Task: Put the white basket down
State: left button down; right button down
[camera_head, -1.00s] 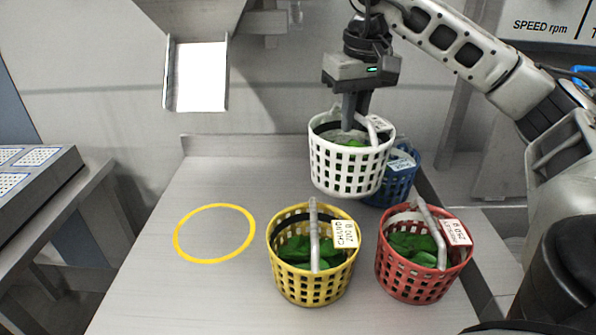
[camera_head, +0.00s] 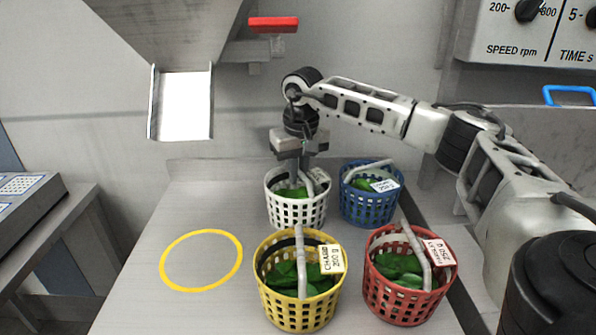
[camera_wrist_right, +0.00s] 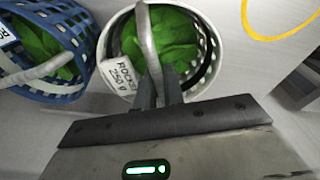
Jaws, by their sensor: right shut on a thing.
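The white basket (camera_head: 297,210) holds green leaves and is at the back middle of the table in the head view, left of the blue basket. Its bottom appears at or close to the table top; I cannot tell if it touches. My right gripper (camera_head: 303,172) reaches down from above and is shut on the basket's grey handle. In the right wrist view the handle of the white basket (camera_wrist_right: 216,50) runs between the fingers (camera_wrist_right: 160,90), beside a tag reading "ROCKET 250 g". My left gripper is not in view.
The blue basket (camera_head: 370,207) stands close on the right. The yellow basket (camera_head: 300,308) and red basket (camera_head: 402,300) stand in front, all with leaves. A yellow ring (camera_head: 240,262) marks bare table at left. A metal chute (camera_head: 150,105) hangs at the back left.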

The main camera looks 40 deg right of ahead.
jog(key=shift+f, duration=0.1)
jog(key=c, duration=1.5)
grip_release()
notch_tip(320, 180, up, 12)
jog(key=s, duration=0.1)
jog(key=shift+s+a, duration=0.2)
jog(key=shift+a, duration=0.1)
jog(key=shift+s, duration=0.1)
